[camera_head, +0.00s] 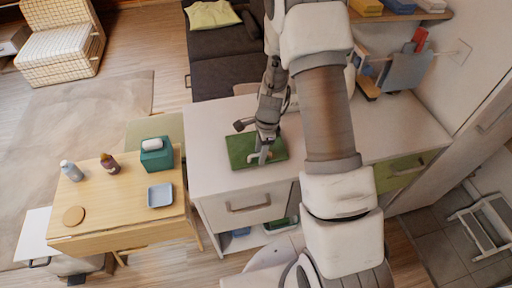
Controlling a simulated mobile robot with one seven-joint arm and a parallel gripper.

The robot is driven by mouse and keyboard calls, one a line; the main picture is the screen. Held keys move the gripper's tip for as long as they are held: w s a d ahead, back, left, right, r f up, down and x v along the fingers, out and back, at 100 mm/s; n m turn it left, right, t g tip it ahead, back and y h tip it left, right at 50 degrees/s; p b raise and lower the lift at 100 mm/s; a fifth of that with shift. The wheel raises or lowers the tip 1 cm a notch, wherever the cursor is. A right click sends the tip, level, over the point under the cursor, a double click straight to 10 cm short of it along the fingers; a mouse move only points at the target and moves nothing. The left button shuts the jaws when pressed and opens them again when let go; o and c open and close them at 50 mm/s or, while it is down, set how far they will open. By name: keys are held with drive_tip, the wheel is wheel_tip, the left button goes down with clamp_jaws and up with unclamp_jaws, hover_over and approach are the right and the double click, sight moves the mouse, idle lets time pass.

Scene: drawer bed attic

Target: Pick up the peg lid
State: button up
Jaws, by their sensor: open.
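My gripper (262,155) points down over a flat green rectangular piece (240,157) on the white cabinet top. The jaws are open, and their tips are close to the green surface. I cannot tell whether they touch it. The gripper and wrist cover part of the green piece. I cannot make out for sure which thing is the peg lid; the green piece under my gripper may be it, but any peg is hidden or too small to tell.
The white cabinet (212,174) has free room left of the green piece. A grey-blue object (404,70) stands at the right back.

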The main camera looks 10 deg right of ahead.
clamp_jaws()
idle(1.4)
